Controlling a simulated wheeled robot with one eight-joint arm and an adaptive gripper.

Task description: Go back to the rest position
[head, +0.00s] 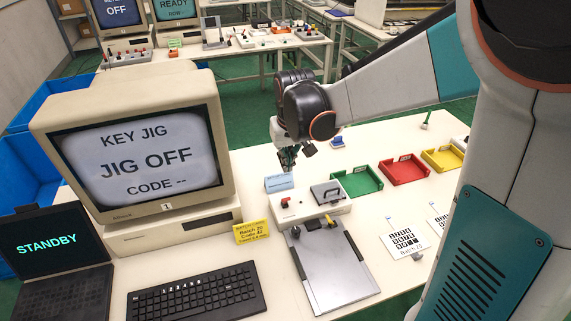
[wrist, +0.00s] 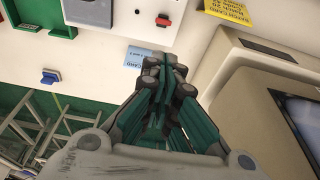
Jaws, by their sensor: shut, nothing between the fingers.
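My gripper (head: 287,158) hangs above the far side of the table, just behind the white jig box (head: 312,205). Its fingers are together and hold nothing. In the wrist view my gripper (wrist: 163,65) points toward the jig box (wrist: 145,18), with a blue card (wrist: 137,55) beside the fingertips. The box carries a red switch (head: 285,203) and a grey lid with a dark handle. A flat grey plate (head: 330,270) lies in front of the box. The monitor (head: 140,150) reads "KEY JIG, JIG OFF, CODE --".
Green (head: 358,182), red (head: 404,170) and yellow (head: 442,159) trays stand to the right. A yellow card (head: 251,232), a keyboard (head: 196,294) and a laptop (head: 53,250) reading "STANDBY" are at the left. Printed cards (head: 405,240) lie at the right. Other workbenches stand behind.

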